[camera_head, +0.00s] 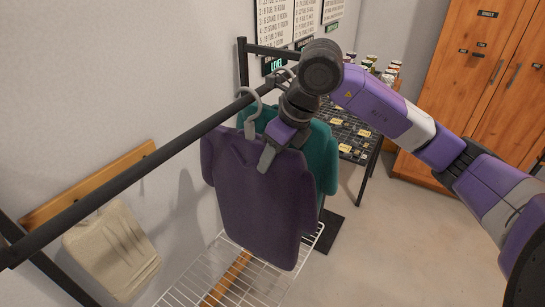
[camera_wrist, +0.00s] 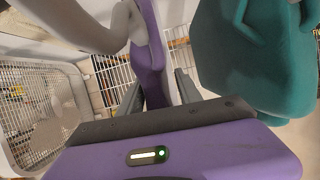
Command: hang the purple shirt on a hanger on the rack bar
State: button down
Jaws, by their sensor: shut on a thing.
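The purple shirt (camera_head: 258,205) is on a grey hanger (camera_head: 249,129) and hangs upright below the black rack bar (camera_head: 190,138). The hanger's hook curves at the bar; whether it bears on the bar I cannot tell. My gripper (camera_head: 266,158) is shut on the hanger and shirt near the shirt's top. In the wrist view, my gripper (camera_wrist: 157,88) has the purple shirt (camera_wrist: 151,65) between its fingers, with the grey hanger (camera_wrist: 112,30) at upper left. Just where the fingers grip is partly hidden.
A teal shirt (camera_head: 324,155) hangs close behind the purple one, to its right. A white wire shelf (camera_head: 190,282) is below. A beige bag (camera_head: 112,252) hangs from a wooden wall board (camera_head: 90,186). The bar is clear toward the lower left. A dark table (camera_head: 350,130) stands behind.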

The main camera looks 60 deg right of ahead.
jog(key=shift+f, duration=0.1)
dwell(0.3)
jog(key=c, duration=0.7)
grip_release()
jog(key=shift+b+v, duration=0.55)
jog(key=shift+v, duration=3.35)
jog(key=shift+s, duration=0.1)
